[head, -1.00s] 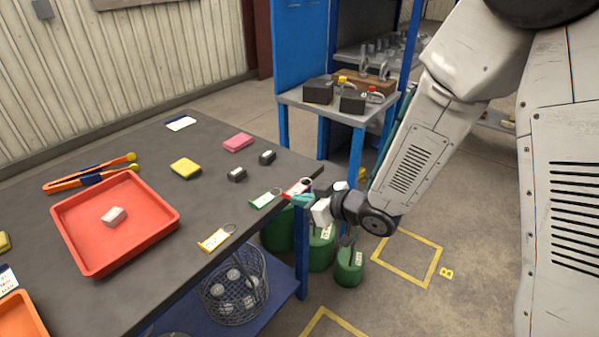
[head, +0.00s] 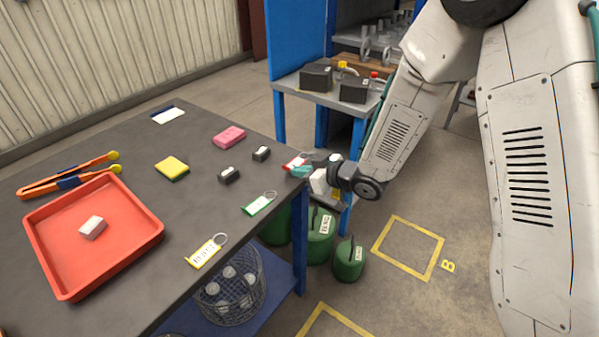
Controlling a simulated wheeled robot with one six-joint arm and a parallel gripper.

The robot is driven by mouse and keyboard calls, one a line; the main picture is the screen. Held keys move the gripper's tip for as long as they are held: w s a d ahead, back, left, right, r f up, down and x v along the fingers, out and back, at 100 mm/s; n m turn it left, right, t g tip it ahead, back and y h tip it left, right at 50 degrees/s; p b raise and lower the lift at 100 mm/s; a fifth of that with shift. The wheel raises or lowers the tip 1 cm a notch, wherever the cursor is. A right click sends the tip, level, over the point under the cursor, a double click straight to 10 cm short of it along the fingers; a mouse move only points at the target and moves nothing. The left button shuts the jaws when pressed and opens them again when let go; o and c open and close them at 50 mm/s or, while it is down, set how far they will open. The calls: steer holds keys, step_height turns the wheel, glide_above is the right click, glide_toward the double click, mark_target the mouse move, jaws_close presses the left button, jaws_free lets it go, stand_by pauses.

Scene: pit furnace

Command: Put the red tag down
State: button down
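The red tag (head: 296,161), with a white label and a wire ring, is at the far right corner of the dark workbench (head: 150,145). My gripper (head: 301,170), with teal fingertips, reaches in from the right and is at the tag's near side, apparently shut on it. The fingers partly hide the tag. I cannot tell whether the tag touches the bench top or is just above it.
A green tag (head: 259,204) and a yellow tag (head: 207,250) lie along the bench's right edge. A red tray (head: 146,247) stands left. Green canisters (head: 320,238) stand below.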

steer(key=shift+s+a+f, duration=0.2)
steer(key=shift+a+f, duration=0.05)
steer(key=shift+f, duration=0.35)
steer(key=shift+w+d+f, duration=0.1)
steer(key=shift+d, duration=0.2)
steer(key=shift+f, duration=0.2)
steer(key=c, duration=1.7)
jaws_free()
steer(key=shift+a, duration=0.1)
steer(key=v, duration=0.8)
